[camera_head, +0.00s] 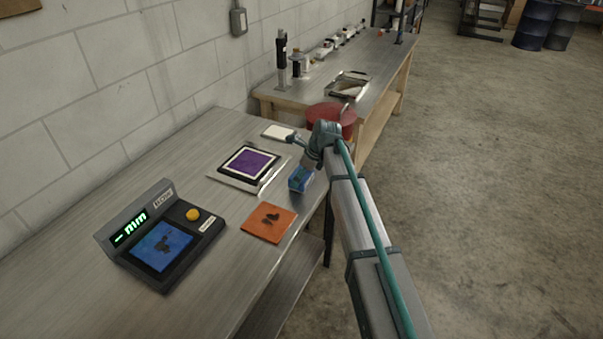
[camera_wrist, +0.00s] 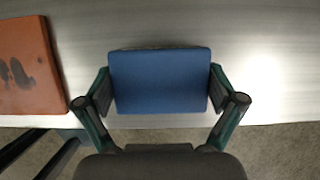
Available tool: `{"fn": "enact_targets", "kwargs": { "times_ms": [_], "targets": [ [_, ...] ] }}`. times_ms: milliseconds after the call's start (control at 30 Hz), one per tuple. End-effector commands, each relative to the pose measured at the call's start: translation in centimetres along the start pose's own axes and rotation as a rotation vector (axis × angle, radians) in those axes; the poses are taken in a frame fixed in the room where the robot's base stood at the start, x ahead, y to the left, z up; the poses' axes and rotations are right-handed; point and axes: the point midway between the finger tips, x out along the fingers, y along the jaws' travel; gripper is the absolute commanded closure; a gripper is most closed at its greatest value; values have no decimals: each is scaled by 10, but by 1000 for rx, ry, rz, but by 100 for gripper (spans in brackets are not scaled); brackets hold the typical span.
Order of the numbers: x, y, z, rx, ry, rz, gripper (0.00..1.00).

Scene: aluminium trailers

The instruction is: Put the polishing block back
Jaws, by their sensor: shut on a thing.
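The blue polishing block (camera_wrist: 160,80) sits between the two fingers of my gripper (camera_wrist: 160,88) in the wrist view, with a finger pad against each side. In the head view the block (camera_head: 300,179) is near the front edge of the metal bench, beneath the wrist, and my gripper (camera_head: 305,165) is partly hidden by the arm. I cannot tell whether the block touches the bench or hangs just above it. A purple pad in a dark frame (camera_head: 249,163) lies on a metal plate left of the block. An orange square (camera_head: 269,222) with dark smudges lies nearer; it also shows in the wrist view (camera_wrist: 28,68).
A gauge box (camera_head: 165,240) with a lit display, blue pad and yellow button stands on the near bench (camera_head: 90,270). A small white block (camera_head: 278,132) lies behind the purple pad. A red round stool or lid (camera_head: 333,115) stands beyond, beside a second bench (camera_head: 372,75) carrying tools.

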Motion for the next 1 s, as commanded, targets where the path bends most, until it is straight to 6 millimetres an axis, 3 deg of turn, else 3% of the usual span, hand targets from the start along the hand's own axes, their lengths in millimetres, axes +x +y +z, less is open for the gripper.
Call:
{"fn": "enact_targets", "kwargs": {
  "times_ms": [367,400,433,800,1000],
  "targets": [
    [3,0,-1,0,-1,-1,39],
    [4,0,-1,0,-1,-1,3],
    [3,0,-1,0,-1,-1,0],
    [2,0,-1,0,-1,-1,0],
    [-14,-1,0,0,-2,-3,0]
  ]
}}
